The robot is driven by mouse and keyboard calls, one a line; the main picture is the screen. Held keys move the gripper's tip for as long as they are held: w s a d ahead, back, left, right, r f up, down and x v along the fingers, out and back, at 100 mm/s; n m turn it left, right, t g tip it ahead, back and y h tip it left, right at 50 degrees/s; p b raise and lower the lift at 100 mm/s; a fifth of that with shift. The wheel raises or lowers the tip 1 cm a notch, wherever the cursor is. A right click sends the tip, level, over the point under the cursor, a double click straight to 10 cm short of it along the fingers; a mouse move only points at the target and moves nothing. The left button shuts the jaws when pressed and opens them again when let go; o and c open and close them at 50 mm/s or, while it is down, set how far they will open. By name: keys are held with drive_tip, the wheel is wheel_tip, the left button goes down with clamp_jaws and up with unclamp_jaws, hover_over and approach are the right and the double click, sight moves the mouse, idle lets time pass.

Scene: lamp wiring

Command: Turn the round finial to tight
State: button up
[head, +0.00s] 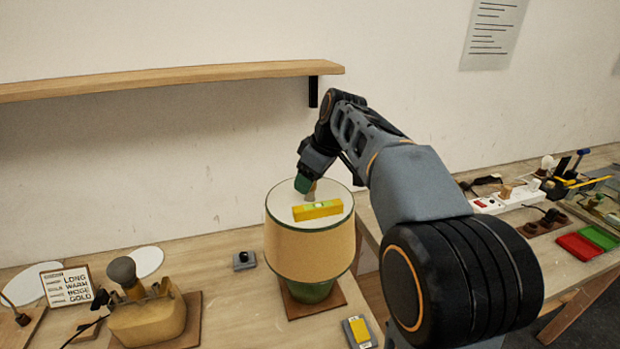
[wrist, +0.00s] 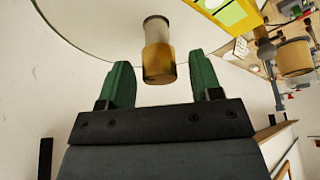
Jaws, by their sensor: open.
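The finial shows in the wrist view as a short brass-coloured cylinder with a grey end (wrist: 159,52), standing at the white top disc of the lampshade. My gripper (wrist: 161,80) is open, with one green finger on each side of the finial and a gap to both. In the head view my gripper (head: 304,184) reaches down over the back of the shade top and partly hides the finial (head: 311,196). The cream lampshade (head: 308,252) with green trim stands upright on a green lamp base (head: 311,291).
A yellow spirit level (head: 318,210) lies on the shade top, close to the finial. A wall shelf (head: 170,80) runs behind at upper left. A second lamp base (head: 147,315) and a small card (head: 67,285) stand at left. Power strips and tools crowd the right bench.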

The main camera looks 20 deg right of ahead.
drive_tip(key=shift+f, duration=0.1)
drive_tip(key=c, duration=0.9)
drive_tip(key=shift+c, duration=0.2)
drive_tip(key=shift+m, duration=0.4)
drive_tip(key=m+t+h, duration=0.1)
drive_tip(key=m, duration=0.3)
drive_tip(key=shift+h, duration=0.4)
drive_tip(key=m, duration=0.2)
drive_tip(key=m+h, duration=0.1)
drive_tip(key=m, duration=0.1)
drive_tip(key=shift+m+h, duration=0.3)
drive_tip(key=m+h, duration=0.1)
drive_tip(key=m, duration=0.3)
drive_tip(key=shift+h, duration=0.4)
drive_tip(key=m+h+p, duration=0.1)
drive_tip(key=m, duration=0.3)
drive_tip(key=shift+g, duration=0.4)
drive_tip(key=shift+m+h, duration=0.3)
drive_tip(key=shift+m, duration=0.2)
